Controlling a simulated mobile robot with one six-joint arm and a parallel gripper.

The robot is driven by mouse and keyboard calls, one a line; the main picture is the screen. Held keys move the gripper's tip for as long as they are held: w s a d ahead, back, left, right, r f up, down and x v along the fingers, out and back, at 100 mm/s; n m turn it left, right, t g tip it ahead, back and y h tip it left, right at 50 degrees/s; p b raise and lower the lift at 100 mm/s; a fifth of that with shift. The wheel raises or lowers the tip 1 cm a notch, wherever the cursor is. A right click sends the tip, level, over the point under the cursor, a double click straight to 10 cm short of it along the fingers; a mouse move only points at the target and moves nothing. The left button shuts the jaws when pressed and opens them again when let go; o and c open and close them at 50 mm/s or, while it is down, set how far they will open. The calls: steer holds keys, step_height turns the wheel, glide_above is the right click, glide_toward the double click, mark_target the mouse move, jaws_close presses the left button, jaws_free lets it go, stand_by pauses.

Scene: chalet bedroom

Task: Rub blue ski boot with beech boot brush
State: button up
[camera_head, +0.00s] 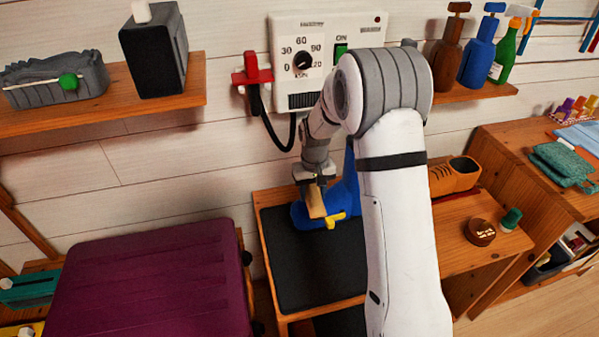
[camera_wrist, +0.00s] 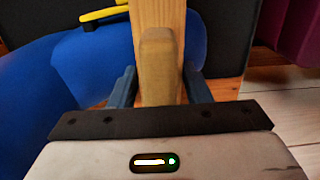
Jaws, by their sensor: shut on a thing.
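The blue ski boot (camera_head: 346,185) with a yellow buckle (camera_head: 334,219) stands on a dark mat (camera_head: 290,253) on a wooden bench. My arm hides part of it. My gripper (camera_head: 314,184) is shut on the wooden handle of the beech boot brush (camera_head: 316,203), at the boot's toe. In the wrist view the brush (camera_wrist: 158,60) runs up between my fingers (camera_wrist: 160,88), with the blue boot (camera_wrist: 60,70) behind it on the left. The bristles are not visible, and I cannot tell whether the brush touches the boot.
A purple suitcase (camera_head: 150,285) stands left of the bench. A brown shoe (camera_head: 454,176), a round brown tin (camera_head: 480,232) and a green-capped item (camera_head: 511,219) sit to the right. A wall timer box (camera_head: 327,60) with a cable hangs behind my arm. Shelves flank it.

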steer(key=a, duration=0.3)
steer(key=shift+s+a, duration=0.2)
steer(key=shift+s, duration=0.15)
steer(key=shift+a+f, duration=0.1)
steer(key=shift+a, duration=0.05)
steer(key=shift+w, duration=0.4)
steer(key=shift+w+d, duration=0.2)
steer(key=shift+d, duration=0.2)
steer(key=shift+s+d, duration=0.1)
steer(key=shift+d, duration=0.2)
steer(key=shift+w+d, duration=0.25)
steer(key=shift+d, duration=0.85)
steer(key=shift+a, duration=0.3)
steer(key=shift+s+a, duration=0.2)
steer(key=shift+a, duration=0.6)
steer(key=shift+s+a, duration=0.15)
steer(key=shift+a, duration=0.6)
steer(key=shift+a+r+p, duration=0.1)
steer(key=shift+r+p, duration=0.25)
step_height(320, 180, up, 2)
steer(key=shift+r+p, duration=0.1)
steer(key=shift+p, duration=0.2)
steer(key=shift+r+p, duration=0.45)
steer(key=shift+r, duration=0.3)
steer(key=shift+r+p, duration=1.3)
steer(key=shift+r, duration=0.75)
